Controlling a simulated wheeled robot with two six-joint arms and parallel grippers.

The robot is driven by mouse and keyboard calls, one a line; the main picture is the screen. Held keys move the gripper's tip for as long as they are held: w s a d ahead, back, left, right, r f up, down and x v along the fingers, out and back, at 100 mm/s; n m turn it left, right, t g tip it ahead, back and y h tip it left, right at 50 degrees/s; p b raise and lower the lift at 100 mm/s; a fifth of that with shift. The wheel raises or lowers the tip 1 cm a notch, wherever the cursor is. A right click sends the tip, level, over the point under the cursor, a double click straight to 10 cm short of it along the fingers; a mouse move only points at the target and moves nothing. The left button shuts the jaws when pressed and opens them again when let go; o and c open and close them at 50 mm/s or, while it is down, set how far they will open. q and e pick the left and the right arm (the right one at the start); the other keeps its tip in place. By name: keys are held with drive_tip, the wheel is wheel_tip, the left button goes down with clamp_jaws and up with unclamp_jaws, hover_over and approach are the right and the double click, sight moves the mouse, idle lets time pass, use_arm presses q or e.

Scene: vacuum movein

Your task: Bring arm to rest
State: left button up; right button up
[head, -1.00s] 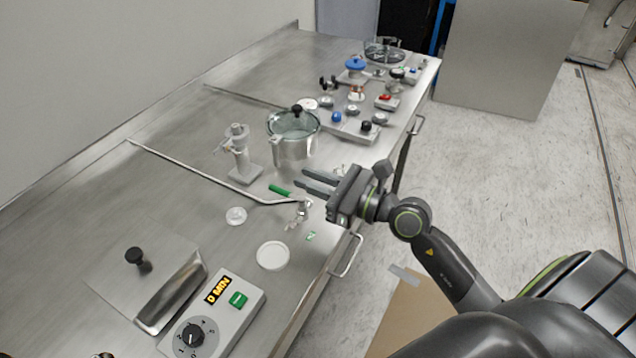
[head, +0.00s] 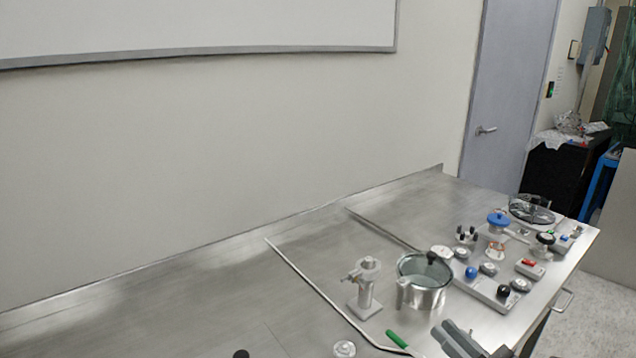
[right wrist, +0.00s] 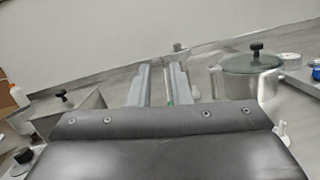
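My right gripper (head: 458,338) shows at the bottom edge of the head view, over the front part of the steel table (head: 300,318). Its two fingers are apart with nothing between them. In the right wrist view the gripper (right wrist: 160,80) also shows a gap between its fingers, and a small green patch is seen through it. The rest of the right arm is cut off. The green-handled rod (head: 402,340) lies just left of the fingers in the head view. My left gripper is in neither view.
A glass-lidded steel pot (head: 424,292) stands beyond the gripper, also in the right wrist view (right wrist: 250,80). A grey valve-like stand (head: 366,290) is to its left. Several knobs and fittings (head: 495,285) crowd the right end. The table's back left is clear.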

drive_tip(key=s+d+r+m+t+h, duration=0.1)
drive_tip(key=s+d+m+t+h, duration=0.1)
drive_tip(key=d+m+h, duration=0.6)
drive_tip(key=s+d+r+m+t+h, duration=0.1)
drive_tip(key=d+m+t+h, duration=0.3)
drive_tip(key=m, duration=0.8)
drive_tip(key=s+d+f+m+g+h, duration=0.2)
drive_tip(key=s+f+m+g+h, duration=0.1)
drive_tip(key=f+m+g, duration=0.3)
drive_tip(key=s+d+f+m+g+h, duration=0.2)
drive_tip(key=s+f+m+g+h, duration=0.25)
drive_tip(key=m, duration=0.45)
drive_tip(key=s+a+f+m+g+y, duration=0.35)
drive_tip(key=s+a+f+g, duration=0.2)
drive_tip(key=f, duration=0.25)
drive_tip(key=s+a+f+m+g+y, duration=0.2)
drive_tip(key=s+a+f+g+y, duration=0.2)
drive_tip(key=s+f, duration=0.35)
wheel_tip(320, 180, down, 25)
drive_tip(key=d+g, duration=0.1)
drive_tip(key=d, duration=0.1)
drive_tip(key=s+a+f+g+y, duration=0.1)
drive_tip(key=s+f, duration=1.3)
drive_tip(key=s, duration=0.1)
drive_tip(key=shift+a+f, duration=0.15)
drive_tip(key=shift+f, duration=0.05)
